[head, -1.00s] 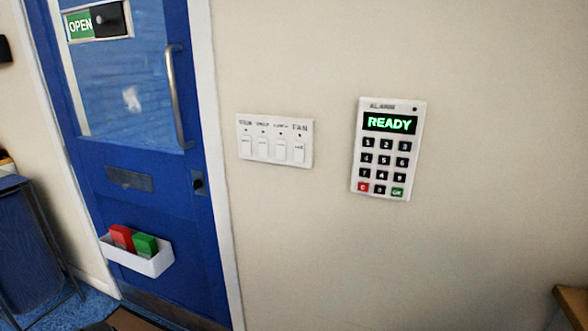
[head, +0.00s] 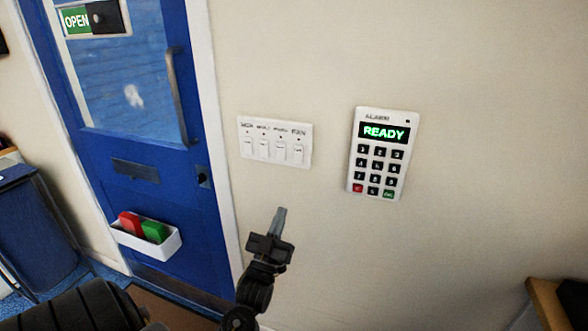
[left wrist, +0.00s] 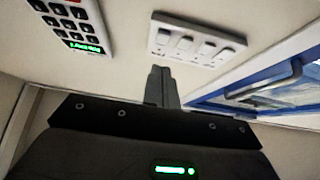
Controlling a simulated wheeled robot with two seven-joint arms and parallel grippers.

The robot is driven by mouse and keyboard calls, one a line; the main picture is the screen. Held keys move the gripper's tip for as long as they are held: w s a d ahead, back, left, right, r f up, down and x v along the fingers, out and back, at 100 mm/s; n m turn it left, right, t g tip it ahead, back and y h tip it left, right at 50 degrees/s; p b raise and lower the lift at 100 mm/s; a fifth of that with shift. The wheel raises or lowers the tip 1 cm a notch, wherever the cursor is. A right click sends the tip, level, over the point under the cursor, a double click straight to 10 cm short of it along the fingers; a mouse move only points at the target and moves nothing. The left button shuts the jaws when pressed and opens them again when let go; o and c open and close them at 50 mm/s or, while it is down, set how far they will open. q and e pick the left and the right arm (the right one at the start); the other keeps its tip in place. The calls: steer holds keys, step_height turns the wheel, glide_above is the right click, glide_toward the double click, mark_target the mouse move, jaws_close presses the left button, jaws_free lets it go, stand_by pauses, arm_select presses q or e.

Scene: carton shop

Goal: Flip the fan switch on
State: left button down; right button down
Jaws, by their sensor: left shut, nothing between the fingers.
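A white switch panel (head: 262,148) with several rocker switches is on the wall between the door and the alarm keypad. The fan switch (head: 298,153) is the rightmost one in the head view, under the label FAN. The panel also shows in the left wrist view (left wrist: 170,54), turned over. My left gripper (head: 281,212) is shut and empty, its fingers pointing up, below the panel and apart from it. In the left wrist view its closed fingers (left wrist: 160,75) point toward the panel. My right gripper is not in view.
An alarm keypad (head: 379,158) reading READY is on the wall right of the panel. A blue door (head: 160,190) with a handle and a white bin (head: 160,245) is at the left. A wooden edge (head: 545,300) is at the lower right. The wall around the panel is clear.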

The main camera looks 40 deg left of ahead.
mark_target(298, 158)
arm_select(q)
steer(key=shift+s+a+r+y, duration=0.1)
steer(key=shift+s+r+y, duration=0.1)
steer(key=shift+r, duration=0.35)
steer(key=shift+s+r+y, duration=0.1)
steer(key=shift+s+r, duration=0.05)
steer(key=shift+r, duration=0.4)
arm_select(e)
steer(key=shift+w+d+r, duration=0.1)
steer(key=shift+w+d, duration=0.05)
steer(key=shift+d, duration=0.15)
